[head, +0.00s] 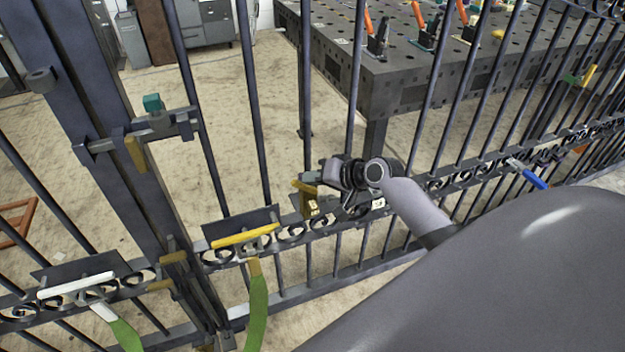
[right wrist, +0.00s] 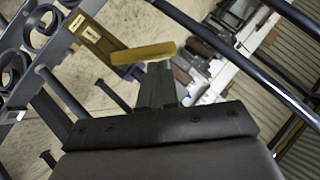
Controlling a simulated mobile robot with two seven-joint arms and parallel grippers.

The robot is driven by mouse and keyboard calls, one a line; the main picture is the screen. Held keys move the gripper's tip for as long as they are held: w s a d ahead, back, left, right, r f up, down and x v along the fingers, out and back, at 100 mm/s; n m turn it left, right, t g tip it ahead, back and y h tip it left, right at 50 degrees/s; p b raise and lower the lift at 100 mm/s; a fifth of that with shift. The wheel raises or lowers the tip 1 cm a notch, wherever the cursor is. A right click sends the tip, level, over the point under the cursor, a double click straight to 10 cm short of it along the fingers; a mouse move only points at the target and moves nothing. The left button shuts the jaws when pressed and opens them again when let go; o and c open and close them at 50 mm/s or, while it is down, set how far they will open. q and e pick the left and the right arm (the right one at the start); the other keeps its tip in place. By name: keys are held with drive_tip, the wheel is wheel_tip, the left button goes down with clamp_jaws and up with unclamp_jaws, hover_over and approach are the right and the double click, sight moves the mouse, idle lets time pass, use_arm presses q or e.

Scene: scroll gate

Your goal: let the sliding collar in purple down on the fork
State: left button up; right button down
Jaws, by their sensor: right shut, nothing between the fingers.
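A small purple part (right wrist: 130,72), which looks like the sliding collar, shows in the right wrist view, partly hidden behind a mustard-yellow handle (right wrist: 143,53). That handle also shows in the head view (head: 304,187), beside my right gripper (head: 322,173). The purple part cannot be made out clearly in the head view. My right gripper, also seen in the right wrist view (right wrist: 158,82), is shut and empty, its fingertips close to the yellow handle; I cannot tell whether they touch. I cannot make out the fork clearly. My left gripper is not in view.
A dark barred gate with a scrolled rail (head: 290,232) crosses the view. A latch with a teal block (head: 152,102) sits on the thick post (head: 110,120). A yellow bar (head: 245,236), a white bar (head: 75,285) and a blue handle (head: 534,179) are on the rail. A perforated table (head: 400,85) stands behind.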

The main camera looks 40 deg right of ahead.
drive_tip(key=shift+a+f, duration=0.15)
drive_tip(key=shift+f, duration=0.05)
idle(0.3)
